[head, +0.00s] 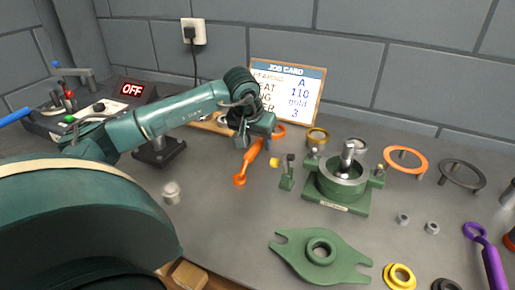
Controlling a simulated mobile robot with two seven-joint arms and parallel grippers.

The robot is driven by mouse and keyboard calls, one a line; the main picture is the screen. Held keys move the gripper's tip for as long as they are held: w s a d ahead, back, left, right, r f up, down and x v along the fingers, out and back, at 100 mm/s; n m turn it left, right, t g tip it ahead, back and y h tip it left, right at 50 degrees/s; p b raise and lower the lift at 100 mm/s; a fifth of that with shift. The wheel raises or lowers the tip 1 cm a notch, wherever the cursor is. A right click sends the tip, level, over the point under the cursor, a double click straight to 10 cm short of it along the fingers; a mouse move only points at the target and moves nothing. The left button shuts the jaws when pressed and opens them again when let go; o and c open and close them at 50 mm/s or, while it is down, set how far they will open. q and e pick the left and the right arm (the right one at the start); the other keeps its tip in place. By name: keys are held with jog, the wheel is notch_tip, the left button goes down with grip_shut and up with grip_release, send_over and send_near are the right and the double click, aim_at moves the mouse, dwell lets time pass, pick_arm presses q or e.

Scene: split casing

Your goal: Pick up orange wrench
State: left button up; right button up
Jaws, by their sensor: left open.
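The orange wrench (249,163) lies on the grey bench left of the middle. Its near end is uncovered, and its upper part runs up beside my gripper's jaws, which hide some of it. An orange ring shape (279,130) shows just past the jaws; I cannot tell whether it is the wrench's far end. My left gripper (254,140) is open, pointing down at the wrench's upper part. I cannot tell whether the jaws touch it. My right gripper is not in view.
A green casing base (336,202) with a metal shaft stands right of the wrench, beside a small green stand (287,178). A green cover plate (286,253) lies in front. A job card (287,88) leans at the back. A purple wrench (490,258) lies far right.

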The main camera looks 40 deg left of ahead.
pick_arm(q)
jog(key=shift+w+f, duration=0.25)
jog(key=shift+f, duration=0.35)
jog(key=shift+c, duration=0.4)
grip_shut()
jog(key=shift+r, duration=0.15)
